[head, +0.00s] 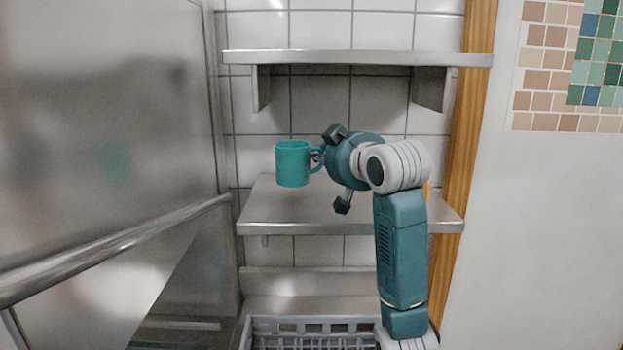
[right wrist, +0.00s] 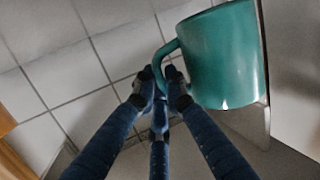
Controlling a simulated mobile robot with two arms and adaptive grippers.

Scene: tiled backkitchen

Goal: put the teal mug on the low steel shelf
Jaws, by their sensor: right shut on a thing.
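The teal mug (head: 292,164) is upright over the low steel shelf (head: 265,215) in the head view, its handle pointing right. My right gripper (head: 322,158) reaches in from the right and is shut on the handle. In the right wrist view the mug (right wrist: 222,55) fills the upper right, and the dark fingertips of my right gripper (right wrist: 163,90) close around its handle. I cannot tell whether the mug's base touches the shelf or hangs a little above it. My left gripper is not in view.
An upper steel shelf (head: 350,57) with brackets hangs above. A grey crate (head: 310,325) stands below the low shelf. A large steel panel with a bar handle (head: 115,245) borders the left; a wooden post (head: 478,60) borders the right.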

